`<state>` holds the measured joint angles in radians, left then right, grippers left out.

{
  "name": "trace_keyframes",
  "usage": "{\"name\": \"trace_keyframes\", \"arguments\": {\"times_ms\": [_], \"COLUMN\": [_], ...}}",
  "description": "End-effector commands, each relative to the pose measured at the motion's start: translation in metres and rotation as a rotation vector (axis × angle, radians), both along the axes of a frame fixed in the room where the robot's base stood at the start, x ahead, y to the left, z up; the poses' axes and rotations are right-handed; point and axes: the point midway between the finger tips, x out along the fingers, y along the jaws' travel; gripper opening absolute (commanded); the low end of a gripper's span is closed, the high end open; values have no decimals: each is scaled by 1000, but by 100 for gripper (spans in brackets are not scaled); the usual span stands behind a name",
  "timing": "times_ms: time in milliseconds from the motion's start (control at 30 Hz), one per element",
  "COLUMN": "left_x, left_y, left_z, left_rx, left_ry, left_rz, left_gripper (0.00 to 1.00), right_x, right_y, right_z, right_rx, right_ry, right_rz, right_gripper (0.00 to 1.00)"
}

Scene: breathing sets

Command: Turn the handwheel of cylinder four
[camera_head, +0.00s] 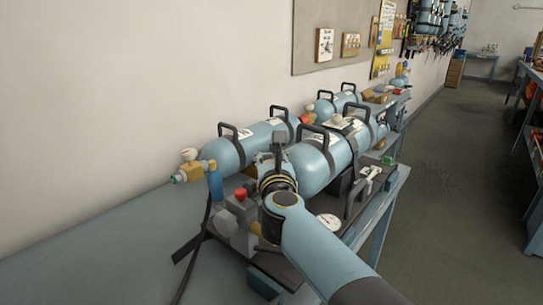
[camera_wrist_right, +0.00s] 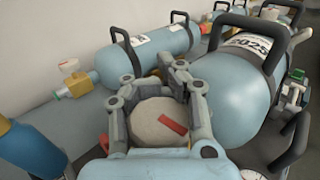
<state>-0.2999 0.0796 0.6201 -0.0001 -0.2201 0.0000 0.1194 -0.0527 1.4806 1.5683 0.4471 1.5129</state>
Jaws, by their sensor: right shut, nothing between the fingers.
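Several light-blue cylinders lie on the bench. The near large cylinder (camera_head: 318,165) is just beyond my right gripper (camera_head: 278,150); it also shows in the right wrist view (camera_wrist_right: 240,95). Another cylinder (camera_head: 240,148) lies to its left, by the wall. I cannot read which one is number four. In the right wrist view a round beige handwheel-like disc with a red mark (camera_wrist_right: 158,120) shows between the finger links of my right gripper (camera_wrist_right: 165,75). The gripper is shut and holds nothing; whether it touches the disc is unclear. My left gripper is not in view.
A grey block with a red knob (camera_head: 240,193) stands left of my right wrist. A dark hose (camera_head: 197,245) hangs over the bench. A round white dial (camera_head: 329,222) lies to the right of my arm. The aisle floor (camera_head: 450,180) is clear.

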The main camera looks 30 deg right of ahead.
Motion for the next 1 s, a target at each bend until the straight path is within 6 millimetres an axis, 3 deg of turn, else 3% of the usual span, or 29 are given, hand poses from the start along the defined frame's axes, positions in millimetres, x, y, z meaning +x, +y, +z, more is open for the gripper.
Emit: {"name": "trace_keyframes", "arguments": {"times_ms": [300,700,1000], "left_x": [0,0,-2], "left_y": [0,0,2], "left_z": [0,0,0], "left_rx": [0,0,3], "left_ry": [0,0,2], "left_rz": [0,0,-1], "left_gripper": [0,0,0], "right_x": [-2,-1,0], "right_y": [2,1,0], "right_z": [-7,-4,0], "right_rx": [8,3,2], "right_ry": [10,5,1], "right_rz": [3,1,0], "right_gripper": [1,52,52]}}
